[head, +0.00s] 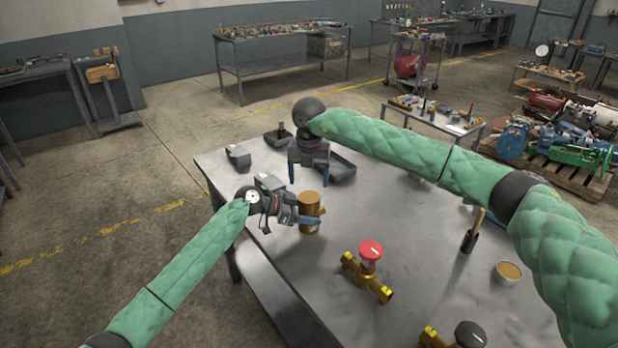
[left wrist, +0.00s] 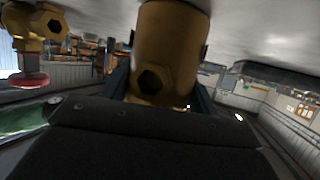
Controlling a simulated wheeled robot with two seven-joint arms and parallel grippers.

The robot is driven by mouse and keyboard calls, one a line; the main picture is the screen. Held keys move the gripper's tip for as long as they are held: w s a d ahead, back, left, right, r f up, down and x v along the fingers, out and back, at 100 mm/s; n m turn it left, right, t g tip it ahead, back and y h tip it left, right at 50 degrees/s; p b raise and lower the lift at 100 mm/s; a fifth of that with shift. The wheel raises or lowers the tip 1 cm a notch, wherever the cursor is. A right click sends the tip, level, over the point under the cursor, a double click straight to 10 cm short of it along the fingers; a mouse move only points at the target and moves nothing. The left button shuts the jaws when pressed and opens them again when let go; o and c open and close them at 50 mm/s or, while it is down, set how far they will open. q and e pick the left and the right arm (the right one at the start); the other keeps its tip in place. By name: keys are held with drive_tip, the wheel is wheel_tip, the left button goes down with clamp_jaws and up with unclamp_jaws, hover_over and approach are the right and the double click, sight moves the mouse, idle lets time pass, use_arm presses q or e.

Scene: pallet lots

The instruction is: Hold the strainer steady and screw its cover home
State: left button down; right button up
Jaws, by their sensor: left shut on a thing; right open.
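The strainer (head: 310,203) is a brass cylinder with a side branch, upright on the metal table. My left gripper (head: 303,219) is shut on it from the left. In the left wrist view, the brass body (left wrist: 172,45) with a dark hex-shaped opening fills the space between my fingers. My right gripper (head: 308,179) is open, fingers pointing down, just above and behind the strainer's top. It appears empty. I cannot make out the cover as a separate part on the strainer.
A brass valve with a red handwheel (head: 370,250) stands to the right. A brush (head: 473,232), a small bowl (head: 508,272) and a black-knobbed valve (head: 469,335) lie farther right and in front. A dark tray (head: 342,168) and grey boxes (head: 238,156) sit behind. The table's middle right is clear.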

sight(309, 196)
drive_tip(key=n, duration=0.5)
drive_tip(key=shift+n, duration=0.4)
drive_tip(key=n, duration=0.5)
drive_tip(key=shift+n, duration=0.3)
drive_tip(key=n, duration=0.5)
drive_tip(key=shift+s+n, duration=0.1)
drive_tip(key=shift+n, duration=0.3)
drive_tip(key=n, duration=0.5)
drive_tip(key=shift+f, duration=4)
